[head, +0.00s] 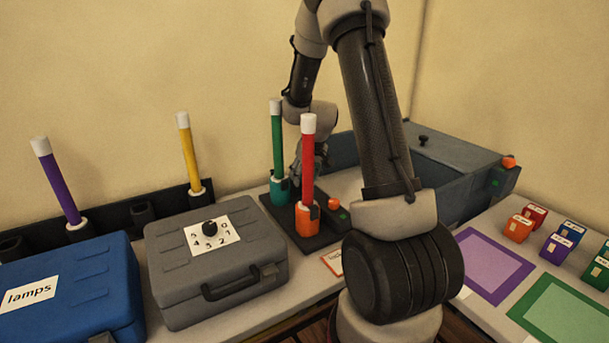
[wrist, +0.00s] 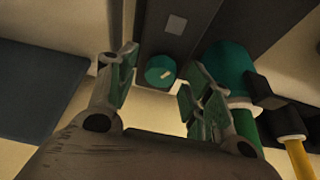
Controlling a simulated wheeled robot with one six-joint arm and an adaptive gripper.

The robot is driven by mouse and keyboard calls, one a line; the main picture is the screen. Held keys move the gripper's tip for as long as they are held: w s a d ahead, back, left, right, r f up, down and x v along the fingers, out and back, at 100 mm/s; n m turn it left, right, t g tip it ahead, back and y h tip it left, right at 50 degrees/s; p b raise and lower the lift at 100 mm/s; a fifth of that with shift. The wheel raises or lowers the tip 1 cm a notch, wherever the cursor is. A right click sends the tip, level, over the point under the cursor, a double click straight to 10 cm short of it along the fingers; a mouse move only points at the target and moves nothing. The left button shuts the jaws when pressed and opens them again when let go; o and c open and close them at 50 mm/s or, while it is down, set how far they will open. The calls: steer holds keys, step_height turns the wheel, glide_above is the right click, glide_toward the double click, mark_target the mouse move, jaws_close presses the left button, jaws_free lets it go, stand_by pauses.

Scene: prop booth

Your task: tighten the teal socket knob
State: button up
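The teal socket (head: 280,188) stands on a dark base board (head: 296,236) in the head view, with a white-tipped green stick (head: 277,140) upright in it. In the wrist view, the teal knob (wrist: 160,69) is a round teal cap with a pale pointer mark, slanted up to the right. My gripper (wrist: 163,64) is open, with one finger on each side of the knob and visible gaps between. In the head view my gripper (head: 298,168) is partly hidden behind the red stick (head: 308,160), and the teal knob cannot be made out.
An orange socket (head: 307,217) holds the red stick close in front, with an orange knob (head: 334,204) beside it. A grey case (head: 215,270) and a blue case (head: 70,290) stand left. A blue-grey bin (head: 450,165) stands right.

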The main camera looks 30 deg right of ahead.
steer(key=shift+r, duration=0.1)
steer(key=v, duration=1.1)
steer(key=shift+s+r, duration=0.25)
steer(key=shift+r, duration=0.1)
steer(key=shift+s+d+f, duration=0.1)
steer(key=shift+d, duration=0.05)
steer(key=w+f+n, duration=0.1)
steer(key=f, duration=0.2)
steer(key=w+f+n+y, duration=0.1)
steer(key=w+f+n, duration=0.1)
steer(key=f, duration=0.2)
steer(key=w+f+n, duration=0.1)
steer(key=w+f, duration=0.1)
steer(key=f, duration=0.2)
steer(key=shift+y, duration=0.3)
